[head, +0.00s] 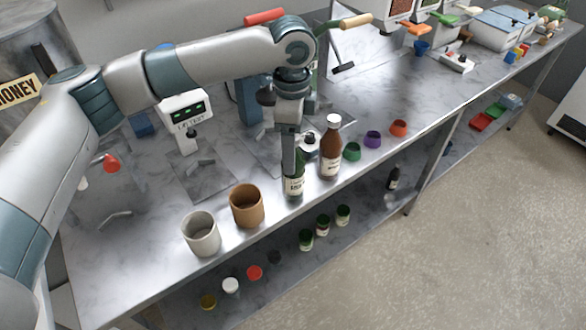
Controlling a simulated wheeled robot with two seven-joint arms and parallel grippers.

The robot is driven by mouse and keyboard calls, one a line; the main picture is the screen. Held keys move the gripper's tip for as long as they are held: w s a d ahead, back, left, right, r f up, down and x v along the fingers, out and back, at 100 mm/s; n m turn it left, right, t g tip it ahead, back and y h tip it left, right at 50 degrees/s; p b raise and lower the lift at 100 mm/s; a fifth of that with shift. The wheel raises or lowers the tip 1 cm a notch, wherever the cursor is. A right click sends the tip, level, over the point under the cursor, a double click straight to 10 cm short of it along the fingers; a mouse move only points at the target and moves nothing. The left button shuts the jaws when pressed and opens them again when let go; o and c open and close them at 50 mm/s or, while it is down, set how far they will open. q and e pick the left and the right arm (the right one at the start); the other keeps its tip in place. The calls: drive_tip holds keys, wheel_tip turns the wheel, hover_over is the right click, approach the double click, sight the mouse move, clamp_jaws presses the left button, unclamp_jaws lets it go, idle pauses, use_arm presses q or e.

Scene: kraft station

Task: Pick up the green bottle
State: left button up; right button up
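The green bottle (294,186) stands upright on the grey marbled table near its front edge, with a pale label on its lower part. My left gripper (290,162) points down directly over it, its fingers at the height of the bottle's neck. The gripper and wrist hide the bottle's upper part. I cannot tell whether the fingers are apart or touching the neck. My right gripper is not in view.
A brown bottle with a white cap (329,148) stands close to the right of the green one. A brown cup (246,206) and a grey cup (201,234) stand to the left. Small green, purple and orange cups line the front edge at right. Several jars sit on the shelf below.

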use_arm(q)
wheel_tip(320, 180, down, 3)
drive_tip(key=shift+f+p, duration=0.15)
drive_tip(key=shift+p, duration=0.25)
drive_tip(key=shift+d, duration=0.1)
clamp_jaws()
